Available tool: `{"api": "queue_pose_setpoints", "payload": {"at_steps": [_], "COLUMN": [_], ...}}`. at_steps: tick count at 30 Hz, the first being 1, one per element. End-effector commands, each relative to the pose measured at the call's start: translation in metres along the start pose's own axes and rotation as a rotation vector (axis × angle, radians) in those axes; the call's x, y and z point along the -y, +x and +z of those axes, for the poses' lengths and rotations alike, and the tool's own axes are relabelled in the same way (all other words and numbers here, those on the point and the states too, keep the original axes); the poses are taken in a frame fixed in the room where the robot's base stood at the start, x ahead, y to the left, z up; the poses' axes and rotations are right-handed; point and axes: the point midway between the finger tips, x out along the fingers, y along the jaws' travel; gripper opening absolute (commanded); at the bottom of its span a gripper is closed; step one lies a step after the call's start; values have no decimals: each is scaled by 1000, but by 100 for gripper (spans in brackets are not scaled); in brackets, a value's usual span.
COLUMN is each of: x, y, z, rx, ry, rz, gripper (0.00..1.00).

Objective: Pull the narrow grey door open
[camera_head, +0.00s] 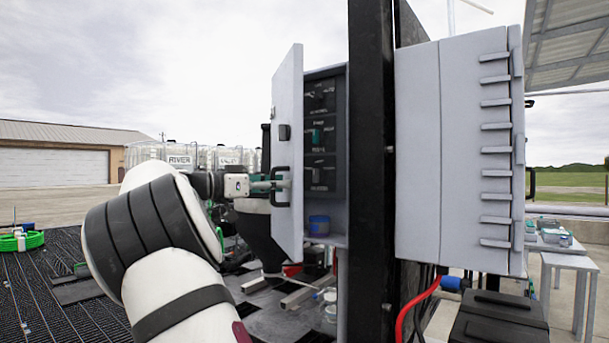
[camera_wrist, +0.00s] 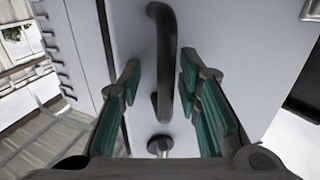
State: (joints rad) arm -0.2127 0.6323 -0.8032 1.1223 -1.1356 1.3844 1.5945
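The narrow grey door (camera_head: 288,105) stands swung out from its cabinet, and the dark switch panel (camera_head: 321,130) inside shows in the head view. A black bar handle (camera_head: 274,190) is on the door's outer face. My gripper (camera_head: 281,184) is at this handle. In the wrist view the handle (camera_wrist: 166,60) runs between the two green-padded fingers of my gripper (camera_wrist: 160,88). The fingers are apart, with a clear gap on the left side of the handle and a smaller one on the right. The door face (camera_wrist: 235,45) fills the background there.
Several items lie on the surface below the door. Open ground lies to the left.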

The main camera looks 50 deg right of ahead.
Motion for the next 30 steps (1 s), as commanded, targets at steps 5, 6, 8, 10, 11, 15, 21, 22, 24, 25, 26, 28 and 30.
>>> {"api": "queue_pose_setpoints", "payload": {"at_steps": [5, 6, 8, 10, 11, 15, 21, 22, 24, 25, 26, 28, 30], "x": [-4, -3, -3, -3, -3, -2, -2, -2, -2, -2, -2, -3, -4], "y": [9, 11, 13, 14, 15, 15, 15, 15, 15, 16, 16, 16, 17], "z": [-2, -2, -2, -1, -1, 0, 1, 1, 1, 1, 1, 2, 2], "rx": [2, 0, 0, 1, 1, 1, 1, 1, 1, 2, 3, 6, 11], "ry": [-3, -2, -2, 0, 0, -1, 0, 0, -1, -1, -2, -3, -6], "rz": [-76, -88, -102, -115, -118, -125, -125, -125, -125, -125, -125, -123, -122], "gripper": [31, 31, 31, 31, 31, 31, 29, 22, 6, 0, 0, 0, 0]}}
